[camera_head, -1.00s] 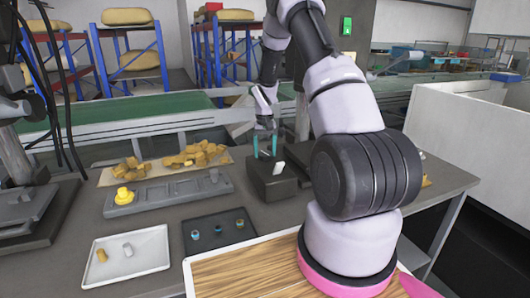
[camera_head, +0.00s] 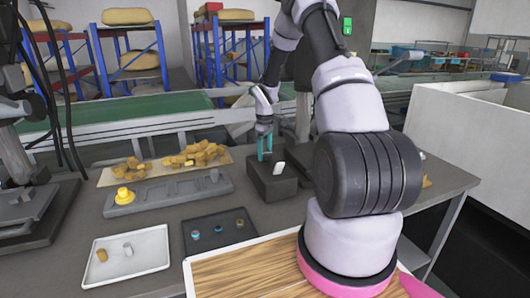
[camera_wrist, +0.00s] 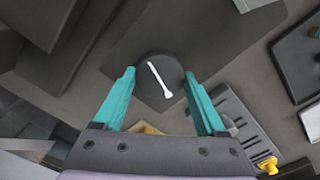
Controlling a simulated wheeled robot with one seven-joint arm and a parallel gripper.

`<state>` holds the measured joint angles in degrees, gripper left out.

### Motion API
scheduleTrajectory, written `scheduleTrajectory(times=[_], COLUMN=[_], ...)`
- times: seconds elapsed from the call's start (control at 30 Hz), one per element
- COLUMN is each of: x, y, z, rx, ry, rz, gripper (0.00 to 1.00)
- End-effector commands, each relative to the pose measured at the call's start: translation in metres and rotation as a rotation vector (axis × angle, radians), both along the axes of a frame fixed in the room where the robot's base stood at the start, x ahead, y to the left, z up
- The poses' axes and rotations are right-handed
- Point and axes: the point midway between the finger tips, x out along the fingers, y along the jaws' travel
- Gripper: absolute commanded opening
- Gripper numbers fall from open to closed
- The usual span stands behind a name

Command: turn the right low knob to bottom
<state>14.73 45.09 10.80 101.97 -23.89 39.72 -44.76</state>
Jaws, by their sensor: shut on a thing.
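A dark round knob (camera_wrist: 158,84) with a white pointer bar (camera_wrist: 160,80) sits on a dark block (camera_head: 274,188). In the wrist view the bar slants from upper left to lower right, its wider end at the lower right. My gripper (camera_wrist: 160,76) has its teal fingers on opposite sides of the knob, shut on it. In the head view my gripper (camera_head: 264,158) points down at the far part of the block's top. The knob itself is hard to make out there.
A small white piece (camera_head: 278,168) stands on the block's near side. Left are a grey rack (camera_head: 165,195) with a yellow knob-like piece (camera_head: 124,195), a dark tray (camera_head: 240,236) with several small parts, and a white tray (camera_head: 145,262).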

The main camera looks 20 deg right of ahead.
Motion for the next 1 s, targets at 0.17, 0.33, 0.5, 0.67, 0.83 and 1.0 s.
scheduleTrajectory(times=[0.17, 0.33, 0.5, 0.67, 0.83, 1.0], x=[0.0003, 0.0002, 0.0003, 0.0004, 0.0005, 0.0005], y=[-0.0002, -0.0009, -0.0001, -0.0003, -0.0004, -0.0003], z=[0.0006, 0.0006, 0.0007, 0.0007, 0.0007, 0.0007], rx=[0.001, -0.001, 0.000, -0.002, -0.002, -0.002], ry=[-0.001, -0.001, -0.001, -0.001, -0.001, -0.001], rz=[0.129, 0.223, 0.281, 0.309, 0.317, 0.318], gripper=[0.18, 0.18, 0.18, 0.18, 0.18, 0.18])
